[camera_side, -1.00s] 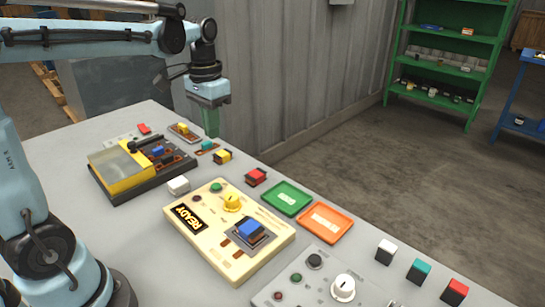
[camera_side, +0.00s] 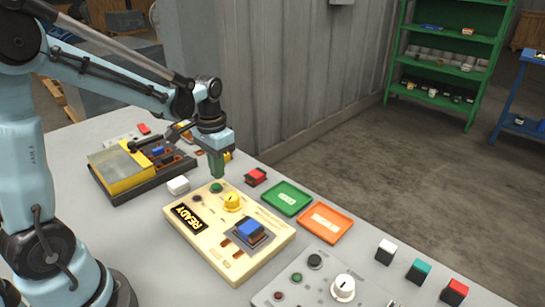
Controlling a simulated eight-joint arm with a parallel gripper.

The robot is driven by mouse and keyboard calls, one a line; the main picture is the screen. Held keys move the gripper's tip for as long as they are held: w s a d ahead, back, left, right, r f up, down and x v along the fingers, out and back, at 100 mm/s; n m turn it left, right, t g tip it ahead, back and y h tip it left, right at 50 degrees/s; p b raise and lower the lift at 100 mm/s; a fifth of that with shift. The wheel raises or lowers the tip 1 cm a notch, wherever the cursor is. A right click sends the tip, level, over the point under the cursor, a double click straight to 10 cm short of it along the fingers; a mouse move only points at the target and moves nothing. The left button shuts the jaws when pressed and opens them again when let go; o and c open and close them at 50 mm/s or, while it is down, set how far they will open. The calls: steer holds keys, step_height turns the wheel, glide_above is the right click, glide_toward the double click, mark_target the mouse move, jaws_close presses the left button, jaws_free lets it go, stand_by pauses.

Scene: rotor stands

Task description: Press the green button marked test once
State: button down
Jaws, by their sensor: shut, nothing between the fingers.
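A cream test box (camera_side: 262,262) stands mid-table with a lit READY display (camera_side: 189,216). A green button (camera_side: 216,188) sits near its far left edge, beside a yellow knob (camera_side: 232,201). Any lettering by the button is too small to read. My gripper (camera_side: 217,174) is shut and points straight down. Its fingertips appear just above the green button, and a small gap seems to show between them. A blue block (camera_side: 249,230) sits in a dark seat on the box.
A white block (camera_side: 178,185) and a yellow-lidded case (camera_side: 125,170) lie to the left. A red block (camera_side: 256,176), green tray (camera_side: 287,197) and orange tray (camera_side: 326,222) lie to the right. A grey panel with a white knob (camera_side: 343,287) is in front.

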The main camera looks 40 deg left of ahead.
mark_target(220, 186)
steer(key=shift+f, duration=1.5)
steer(key=shift+w+f, duration=0.1)
steer(key=shift+f, duration=0.8)
steer(key=shift+r, duration=0.1)
step_height(220, 186, up, 14)
steer(key=shift+r, duration=0.1)
